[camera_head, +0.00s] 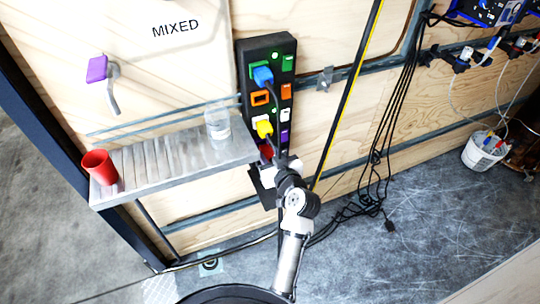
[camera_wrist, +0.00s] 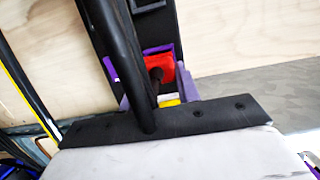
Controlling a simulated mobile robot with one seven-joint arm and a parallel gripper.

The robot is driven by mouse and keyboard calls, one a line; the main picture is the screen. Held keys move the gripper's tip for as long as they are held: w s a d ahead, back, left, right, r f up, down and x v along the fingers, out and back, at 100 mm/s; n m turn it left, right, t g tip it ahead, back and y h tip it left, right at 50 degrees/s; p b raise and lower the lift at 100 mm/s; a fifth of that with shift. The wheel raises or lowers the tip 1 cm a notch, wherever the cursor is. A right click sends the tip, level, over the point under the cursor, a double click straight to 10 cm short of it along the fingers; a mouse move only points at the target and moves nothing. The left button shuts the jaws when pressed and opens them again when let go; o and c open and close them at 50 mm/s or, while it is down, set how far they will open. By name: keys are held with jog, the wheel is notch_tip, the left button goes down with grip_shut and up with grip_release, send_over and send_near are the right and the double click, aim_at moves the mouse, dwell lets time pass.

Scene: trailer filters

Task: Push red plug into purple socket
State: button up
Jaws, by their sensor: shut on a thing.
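The black socket panel (camera_head: 267,48) stands upright on the wooden wall. The red plug (camera_head: 265,151) is low on its left side, partly covered by my gripper (camera_head: 269,160). In the wrist view the red plug (camera_wrist: 162,68) sits between the fingers of my gripper (camera_wrist: 154,84), which is shut on it. The purple socket (camera_wrist: 150,50) frames the red plug at its edges. The plug is at the socket, but I cannot tell how deep it is. A thick black bar or cable crosses in front and hides part of both.
A yellow plug (camera_head: 264,128) and a blue plug (camera_head: 262,76) sit above on the panel. A metal shelf (camera_head: 150,165) with a red cup (camera_head: 99,166) and a clear jar (camera_head: 217,121) is close on the left. Black cables (camera_head: 383,125) hang to the right.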

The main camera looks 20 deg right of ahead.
jog(key=shift+r+x, duration=0.2)
jog(key=shift+x, duration=0.85)
jog(key=o, duration=1.1)
jog(key=shift+o, duration=0.2)
jog(key=b+v, duration=0.2)
jog(key=v, duration=1.1)
jog(key=shift+s+r+b, duration=0.15)
jog(key=shift+s+b, duration=0.15)
